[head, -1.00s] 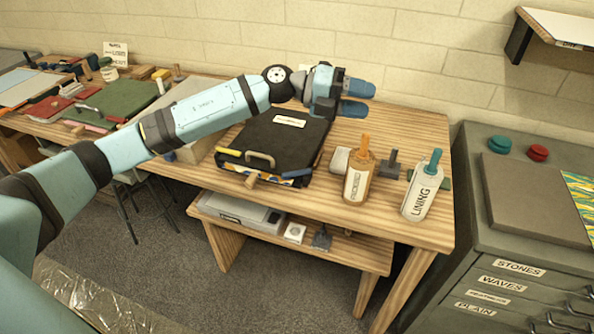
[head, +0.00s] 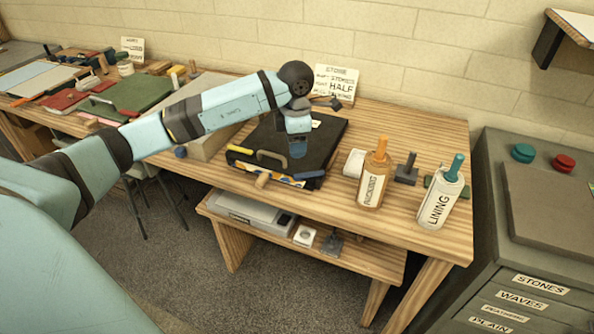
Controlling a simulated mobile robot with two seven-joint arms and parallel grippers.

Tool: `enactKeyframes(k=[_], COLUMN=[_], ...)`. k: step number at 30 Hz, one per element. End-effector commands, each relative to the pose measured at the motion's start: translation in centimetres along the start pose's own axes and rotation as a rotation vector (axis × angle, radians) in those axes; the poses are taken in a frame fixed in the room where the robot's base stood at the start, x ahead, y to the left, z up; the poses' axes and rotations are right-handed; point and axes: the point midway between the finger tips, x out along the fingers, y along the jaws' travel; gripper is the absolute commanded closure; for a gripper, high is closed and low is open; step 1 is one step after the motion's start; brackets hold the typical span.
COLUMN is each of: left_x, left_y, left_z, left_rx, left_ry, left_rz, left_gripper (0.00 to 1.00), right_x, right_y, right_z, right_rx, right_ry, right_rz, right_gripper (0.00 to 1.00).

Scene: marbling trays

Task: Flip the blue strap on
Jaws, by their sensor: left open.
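A yellow strap (head: 240,149) is at the front left of the case. A small blue piece (head: 313,174), which looks like the blue strap, shows at its front right edge; its exact position is too small to tell. My left gripper (head: 298,152) is open and points down over the front right part of the case. Its blue fingers cover part of the lid, and I cannot tell whether they touch anything. My right gripper is not in view.
An orange bottle (head: 372,182), a LINING bottle (head: 440,200) and a dark stamp-like tool (head: 406,170) stand right of the case. A sign (head: 336,85) stands behind it. A grey cabinet (head: 500,235) is at the right. The table's back right is clear.

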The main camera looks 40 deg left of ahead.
Motion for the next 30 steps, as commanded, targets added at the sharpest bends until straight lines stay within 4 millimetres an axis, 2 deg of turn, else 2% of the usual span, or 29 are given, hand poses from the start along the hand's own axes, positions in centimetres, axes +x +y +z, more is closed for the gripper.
enactKeyframes(k=[1,6,12,18,26,30], left_x=[1.3,4.9,7.9,9.2,9.2,9.2], left_y=[-0.1,-0.1,-0.1,-0.1,-0.1,-0.1], left_z=[-0.1,0.0,0.1,0.1,0.1,0.1], left_rx=[0.0,-0.001,-0.001,0.0,0.0,0.0], left_ry=[0.002,0.001,-0.001,-0.002,-0.003,-0.003], left_rz=[-0.005,-0.004,-0.003,-0.002,-0.001,-0.001], left_gripper=[0.55,0.55,0.55,0.55,0.55,0.85], right_x=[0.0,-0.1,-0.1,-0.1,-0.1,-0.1], right_y=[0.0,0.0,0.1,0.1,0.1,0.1], right_z=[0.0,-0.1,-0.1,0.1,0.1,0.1], right_rx=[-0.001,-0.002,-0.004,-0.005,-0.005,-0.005], right_ry=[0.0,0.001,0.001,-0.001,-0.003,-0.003], right_rz=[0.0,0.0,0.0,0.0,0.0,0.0], right_gripper=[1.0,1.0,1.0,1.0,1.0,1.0])
